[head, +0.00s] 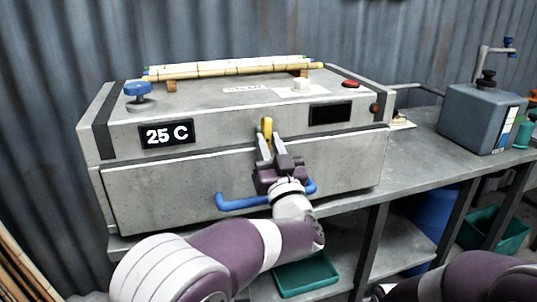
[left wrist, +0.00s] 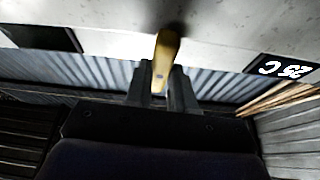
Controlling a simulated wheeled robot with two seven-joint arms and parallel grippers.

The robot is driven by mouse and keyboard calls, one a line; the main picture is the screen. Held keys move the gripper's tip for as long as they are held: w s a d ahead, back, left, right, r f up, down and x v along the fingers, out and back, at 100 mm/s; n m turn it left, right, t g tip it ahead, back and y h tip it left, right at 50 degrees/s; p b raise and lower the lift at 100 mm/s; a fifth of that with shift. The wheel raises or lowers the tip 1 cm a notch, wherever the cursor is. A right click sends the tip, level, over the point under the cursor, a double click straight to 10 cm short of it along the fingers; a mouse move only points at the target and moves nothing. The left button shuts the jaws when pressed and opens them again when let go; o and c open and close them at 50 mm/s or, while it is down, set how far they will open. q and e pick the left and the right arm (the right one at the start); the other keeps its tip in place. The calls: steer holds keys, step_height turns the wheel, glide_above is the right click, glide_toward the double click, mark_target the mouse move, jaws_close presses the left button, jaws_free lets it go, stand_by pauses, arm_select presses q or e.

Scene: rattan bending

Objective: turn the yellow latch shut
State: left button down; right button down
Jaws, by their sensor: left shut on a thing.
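The yellow latch (head: 267,125) is on the front of the grey steamer box (head: 160,190), at the middle of the seam above the front door. It points roughly up and down in the head view. My left gripper (head: 266,146) is at the latch with its fingers on either side of it, shut on it. In the left wrist view the latch (left wrist: 166,55) shows between the two fingertips (left wrist: 163,82). The fingers hide the latch's lower part. My right gripper is out of view; only part of my right arm shows at the bottom right.
A blue handle (head: 238,202) runs across the lower front door, behind my left wrist. Rattan poles (head: 235,69) lie on top of the box near a blue knob (head: 138,90). A grey tank (head: 478,118) stands at the right on the bench, with bare bench (head: 425,150) between.

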arm_select(q)
steer(key=shift+n+y+b, duration=0.3)
steer(key=shift+n+y, duration=0.1)
steer(key=shift+n, duration=0.3)
steer(key=c, duration=1)
jaws_free()
steer(key=shift+o, duration=0.2)
steer(key=v, duration=1.2)
steer(key=shift+s+d, duration=0.15)
steer(key=shift+s, duration=0.15)
